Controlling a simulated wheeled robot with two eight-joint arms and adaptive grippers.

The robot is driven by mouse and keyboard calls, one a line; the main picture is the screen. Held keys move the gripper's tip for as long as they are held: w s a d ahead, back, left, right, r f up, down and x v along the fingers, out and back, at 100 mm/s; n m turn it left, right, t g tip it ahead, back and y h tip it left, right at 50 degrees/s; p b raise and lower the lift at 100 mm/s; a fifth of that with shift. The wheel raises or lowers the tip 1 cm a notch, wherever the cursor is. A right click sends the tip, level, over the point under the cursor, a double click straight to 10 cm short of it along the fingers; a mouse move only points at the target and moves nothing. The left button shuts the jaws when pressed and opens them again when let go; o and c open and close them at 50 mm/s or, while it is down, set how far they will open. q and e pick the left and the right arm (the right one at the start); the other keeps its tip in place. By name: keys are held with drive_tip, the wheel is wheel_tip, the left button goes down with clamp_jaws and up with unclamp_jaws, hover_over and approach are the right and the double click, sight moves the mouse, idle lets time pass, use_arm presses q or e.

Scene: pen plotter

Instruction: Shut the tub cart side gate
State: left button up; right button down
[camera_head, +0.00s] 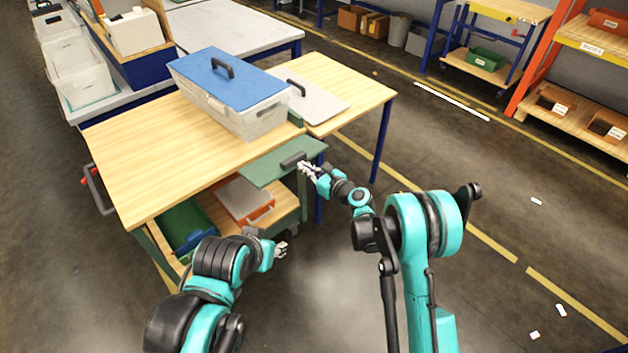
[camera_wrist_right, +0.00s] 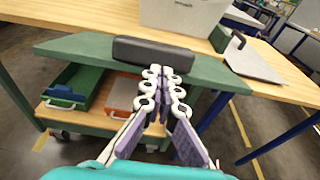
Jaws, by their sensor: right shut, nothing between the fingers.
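The green side gate (camera_head: 262,172) sticks out from the cart beside the wooden top, with its broad face showing. It carries a dark bar handle (camera_head: 293,159), which also shows in the right wrist view (camera_wrist_right: 152,52). The cart has a wooden top (camera_head: 150,150) and a lower shelf. My right gripper (camera_head: 305,167) is shut and empty, with its fingertips right at the handle. In the right wrist view the fingertips (camera_wrist_right: 164,76) overlap the handle's lower edge; I cannot tell if they touch. My left gripper (camera_head: 282,250) is low in front of the cart, too small to read.
A grey box with a blue lid (camera_head: 225,80) stands on the cart top. A grey plate (camera_head: 315,100) lies beside it. A green bin (camera_head: 187,228) and an orange box with a grey lid (camera_head: 243,200) sit on the lower shelf. The floor to the right is mostly clear.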

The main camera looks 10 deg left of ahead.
sight(298, 158)
use_arm(q)
drive_tip(key=shift+f, duration=0.25)
use_arm(e)
drive_tip(key=shift+w+a+r, duration=0.15)
drive_tip(key=shift+a+r, duration=0.05)
drive_tip(key=shift+r, duration=0.35)
drive_tip(key=shift+w+a+r, duration=0.1)
drive_tip(key=shift+a+r, duration=0.1)
drive_tip(key=shift+r, duration=0.3)
use_arm(q)
drive_tip(key=shift+a+r+p, duration=0.3)
drive_tip(key=shift+a+r, duration=0.15)
drive_tip(key=shift+r, duration=0.1)
use_arm(e)
drive_tip(key=shift+a+r+h, duration=0.15)
drive_tip(key=shift+r+h, duration=0.15)
drive_tip(key=shift+r, duration=0.1)
